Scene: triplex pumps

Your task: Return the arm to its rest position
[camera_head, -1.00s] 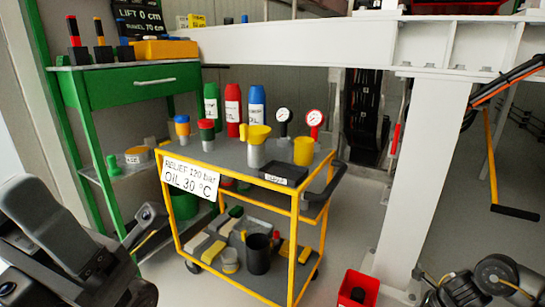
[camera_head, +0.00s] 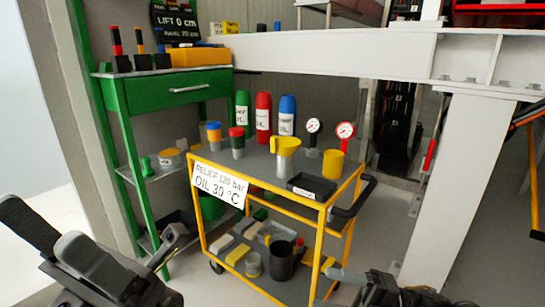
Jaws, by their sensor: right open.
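My right gripper (camera_head: 347,278) is at the bottom edge, low in front of the cart's right front leg. It is open and nothing shows between its fingers. The rest of my right arm is mostly cut off by the bottom edge. Dark parts of my left arm (camera_head: 95,268) fill the lower left corner, in front of the green bench's legs.
A green bench (camera_head: 170,90) stands left. A white post (camera_head: 440,190) and beam (camera_head: 330,55) stand right and behind. Grey floor shows between cart and post.

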